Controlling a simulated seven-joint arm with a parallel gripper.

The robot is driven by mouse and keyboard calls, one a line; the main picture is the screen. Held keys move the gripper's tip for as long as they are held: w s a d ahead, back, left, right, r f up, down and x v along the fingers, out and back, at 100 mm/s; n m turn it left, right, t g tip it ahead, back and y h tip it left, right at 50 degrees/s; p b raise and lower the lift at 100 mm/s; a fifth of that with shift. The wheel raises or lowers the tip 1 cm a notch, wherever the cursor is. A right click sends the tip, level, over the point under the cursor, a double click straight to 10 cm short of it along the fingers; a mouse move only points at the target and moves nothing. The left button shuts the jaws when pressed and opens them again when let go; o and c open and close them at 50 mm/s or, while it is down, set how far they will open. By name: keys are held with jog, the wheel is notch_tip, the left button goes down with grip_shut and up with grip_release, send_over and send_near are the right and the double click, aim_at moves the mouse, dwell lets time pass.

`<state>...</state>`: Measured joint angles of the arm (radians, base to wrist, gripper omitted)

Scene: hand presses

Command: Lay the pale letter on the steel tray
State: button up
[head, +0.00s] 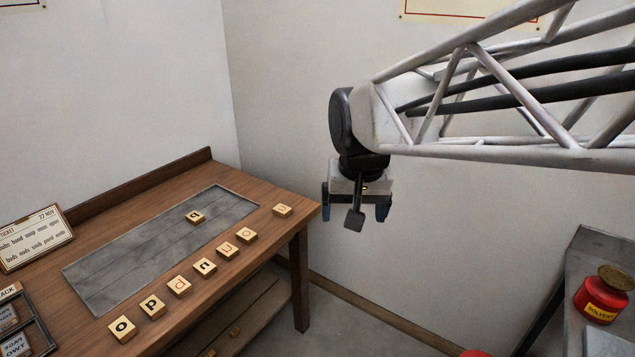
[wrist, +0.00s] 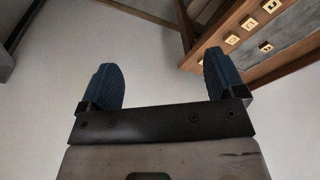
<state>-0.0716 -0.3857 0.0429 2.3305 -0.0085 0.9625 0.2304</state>
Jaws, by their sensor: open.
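Letter tiles lie in a row along the front of the wooden table in the head view: black o (head: 122,329), black p (head: 152,306), reddish d (head: 179,287), dark n (head: 205,267), brownish u (head: 228,250), brownish o (head: 246,235), and a small brownish tile (head: 282,210) at the right end. I cannot tell which is the pale letter. The grey steel tray (head: 130,265) is set in the tabletop, with one dark-lettered tile (head: 194,216) near its far right end. My gripper (head: 355,206) is open and empty, right of the table; its blue fingers also show in the wrist view (wrist: 162,82).
A ticket card (head: 35,238) and a dark rack (head: 22,322) stand at the table's left. A red solvent can (head: 601,299) stands on a grey bench (head: 590,243) at the right.

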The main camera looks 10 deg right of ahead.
jog(key=s+d+f, duration=0.1)
jog(key=s+f, duration=0.1)
jog(key=s, duration=0.4)
jog(key=s+d+f+n, duration=0.1)
jog(key=s+d+f, duration=0.1)
jog(key=s, duration=0.5)
jog(key=shift+s+d+f+n, duration=0.15)
jog(key=shift+f+n, duration=0.15)
jog(key=shift+f, duration=0.25)
